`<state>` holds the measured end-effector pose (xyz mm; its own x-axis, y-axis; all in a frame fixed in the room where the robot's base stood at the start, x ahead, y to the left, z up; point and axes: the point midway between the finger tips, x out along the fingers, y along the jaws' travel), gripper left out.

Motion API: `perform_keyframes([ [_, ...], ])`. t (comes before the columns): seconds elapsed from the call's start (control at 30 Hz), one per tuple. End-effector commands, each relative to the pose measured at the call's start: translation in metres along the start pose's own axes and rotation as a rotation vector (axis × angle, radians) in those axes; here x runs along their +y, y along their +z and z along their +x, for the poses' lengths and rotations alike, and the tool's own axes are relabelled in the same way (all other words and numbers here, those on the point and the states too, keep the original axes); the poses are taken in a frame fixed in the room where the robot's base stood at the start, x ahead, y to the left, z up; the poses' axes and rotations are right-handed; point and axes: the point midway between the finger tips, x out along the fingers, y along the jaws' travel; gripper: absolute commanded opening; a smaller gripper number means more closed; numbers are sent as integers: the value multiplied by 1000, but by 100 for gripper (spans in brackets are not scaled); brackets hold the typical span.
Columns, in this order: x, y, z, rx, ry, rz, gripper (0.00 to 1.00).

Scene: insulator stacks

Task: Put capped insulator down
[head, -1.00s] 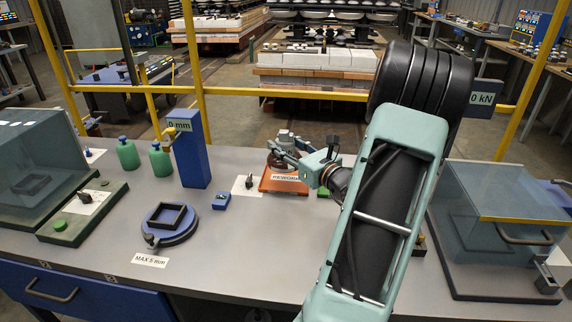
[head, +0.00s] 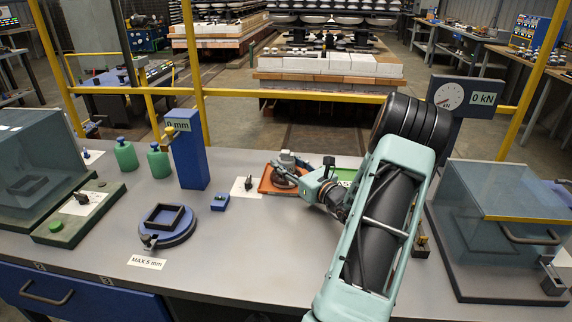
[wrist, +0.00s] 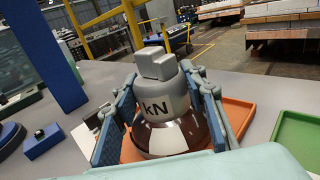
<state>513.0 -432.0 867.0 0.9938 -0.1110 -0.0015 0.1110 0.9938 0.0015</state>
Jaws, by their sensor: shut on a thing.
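The capped insulator (wrist: 165,100) has a grey cap marked "kN" with a block on top and a shiny brown skirt below. It stands upright between the fingers of my gripper (wrist: 165,115) in the wrist view. My gripper is shut on it, one finger on each side. In the head view the insulator (head: 287,160) is at the orange tray (head: 267,186), partly hidden by my gripper (head: 300,178). The tray (wrist: 238,112) also shows under and around the insulator in the wrist view. I cannot tell whether its base touches the tray.
A green tray (head: 347,174) lies right of the orange one, partly behind my arm. A blue post (head: 190,155) marked "0 mm", a small blue block (head: 220,201) and a round blue gauge (head: 168,224) stand to the left. A clear-covered box (head: 505,215) is at the right.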

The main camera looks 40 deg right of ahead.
Motion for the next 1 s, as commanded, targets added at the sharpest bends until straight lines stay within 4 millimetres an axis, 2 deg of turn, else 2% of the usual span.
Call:
perform_keyframes([
  [0.07, 0, 5, 1, -9, 1, -4, 0],
  [0.3, 0, 1, 1, -8, 1, -3, 0],
  [0.33, 0, -2, 0, -1, 0, -1, 42],
  [0.47, 0, -1, 0, 0, 0, 0, 57],
  [0.8, 0, 3, 0, -1, 0, -1, 57],
  [1.0, -1, 2, -31, 1, -3, 0, 57],
])
